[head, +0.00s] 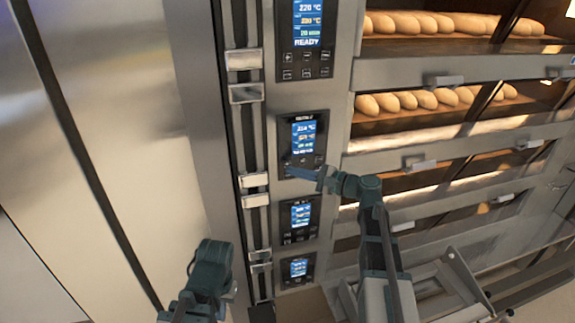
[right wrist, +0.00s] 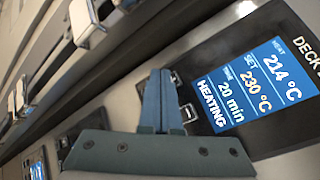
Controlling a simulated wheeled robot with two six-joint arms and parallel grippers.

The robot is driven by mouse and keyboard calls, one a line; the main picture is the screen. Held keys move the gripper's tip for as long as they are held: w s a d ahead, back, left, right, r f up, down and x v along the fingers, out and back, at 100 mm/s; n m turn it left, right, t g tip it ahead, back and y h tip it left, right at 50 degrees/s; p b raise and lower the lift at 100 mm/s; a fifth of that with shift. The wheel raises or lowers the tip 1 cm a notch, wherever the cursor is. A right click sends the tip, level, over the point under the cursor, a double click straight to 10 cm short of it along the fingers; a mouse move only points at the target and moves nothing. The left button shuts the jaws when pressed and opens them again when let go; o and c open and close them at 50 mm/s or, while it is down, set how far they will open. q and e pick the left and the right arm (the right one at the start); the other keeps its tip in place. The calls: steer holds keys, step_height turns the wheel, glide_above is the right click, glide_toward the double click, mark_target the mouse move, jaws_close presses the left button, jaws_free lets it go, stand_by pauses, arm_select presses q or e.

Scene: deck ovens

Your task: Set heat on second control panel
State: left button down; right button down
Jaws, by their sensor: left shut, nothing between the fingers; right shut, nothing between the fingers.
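The second control panel (head: 290,130) from the top is a black plate with a blue screen (head: 304,137), set in the steel column between two other panels. In the right wrist view its screen (right wrist: 242,82) reads heat 214 °C, set 230 °C, time 20 min and "HEATING". My right gripper (head: 291,172) is shut and empty, with its fingertips at the panel's lower left, by the button row. In the right wrist view the fingertips (right wrist: 160,75) lie beside small buttons; I cannot tell whether they touch. My left gripper (head: 207,272) is shut and empty, low and left of the panels.
The top panel (head: 307,40) reads "READY"; two more panels (head: 300,216) sit below. A rail with metal handles (head: 244,60) runs left of the panels. Oven decks with bread loaves (head: 430,98) and protruding door handles (head: 420,164) stand at right. A metal rack (head: 455,275) is low right.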

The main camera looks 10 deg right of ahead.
steer(key=s, duration=0.5)
steer(key=shift+d, duration=0.1)
stand_by(0.4)
steer(key=s+a+f+n+g+h, duration=0.2)
steer(key=s+a+f+n+g, duration=0.2)
steer(key=f, duration=0.3)
steer(key=s+a+f+n+g+h, duration=0.3)
steer(key=s+a+f+n, duration=0.1)
steer(key=f+n, duration=0.15)
steer(key=s+d+f+n+g+h, duration=0.4)
steer(key=s+f+n+h, duration=0.3)
steer(key=s+f+h, duration=0.1)
steer(key=s+a+f+n+h+b, duration=0.1)
steer(key=s+a+f+n+b, duration=0.3)
steer(key=a+f+b, duration=0.6)
steer(key=shift+s+a+f+g, duration=0.15)
steer(key=shift+s+a+g, duration=0.2)
steer(key=shift+s, duration=0.65)
